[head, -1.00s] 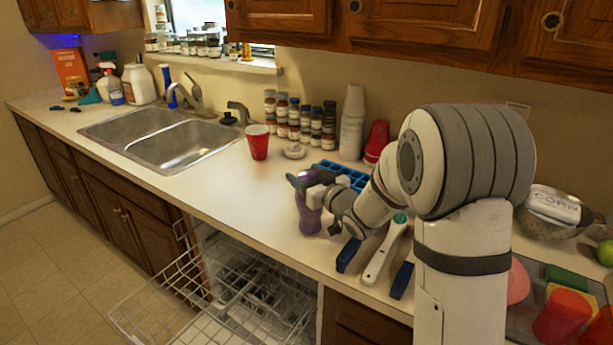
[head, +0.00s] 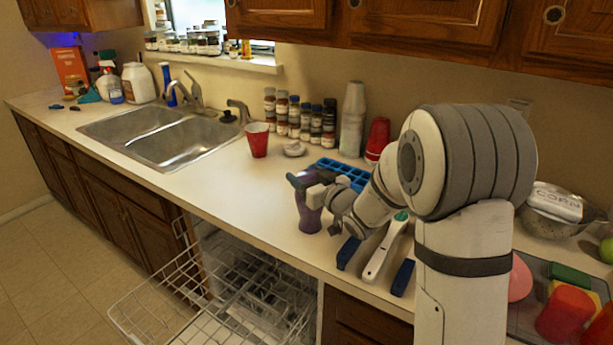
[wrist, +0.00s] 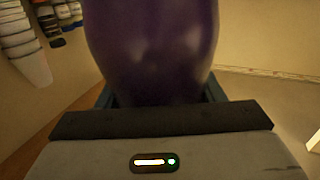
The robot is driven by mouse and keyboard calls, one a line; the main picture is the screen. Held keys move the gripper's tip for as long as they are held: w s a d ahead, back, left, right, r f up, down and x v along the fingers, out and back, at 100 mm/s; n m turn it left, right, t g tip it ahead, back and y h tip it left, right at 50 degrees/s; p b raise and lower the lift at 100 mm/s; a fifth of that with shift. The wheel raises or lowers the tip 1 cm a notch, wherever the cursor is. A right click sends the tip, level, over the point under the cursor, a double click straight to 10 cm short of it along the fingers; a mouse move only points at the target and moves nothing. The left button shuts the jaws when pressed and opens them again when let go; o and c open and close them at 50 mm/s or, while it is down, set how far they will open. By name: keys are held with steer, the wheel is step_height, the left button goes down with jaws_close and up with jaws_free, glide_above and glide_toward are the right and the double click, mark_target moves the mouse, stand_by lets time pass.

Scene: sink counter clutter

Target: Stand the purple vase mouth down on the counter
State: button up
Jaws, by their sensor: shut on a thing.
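The purple vase (head: 308,217) is upright near the front edge of the counter (head: 240,200) in the head view. Its lower end is at or just above the counter top; I cannot tell whether it touches. My gripper (head: 307,181) is shut on the upper part of the vase and hides part of it. In the wrist view the glossy purple vase (wrist: 152,45) fills the upper middle, between the jaws. Both ends are out of that view, and I cannot tell which end is the mouth.
A blue tray (head: 345,172) lies behind my gripper. The open dishwasher rack (head: 215,285) is below the counter edge.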

steer(key=o, duration=1.7)
steer(key=shift+s+d, duration=0.1)
steer(key=b+v, duration=0.1)
steer(key=v, duration=0.6)
steer(key=shift+s+d, duration=0.2)
steer(key=shift+s, duration=0.05)
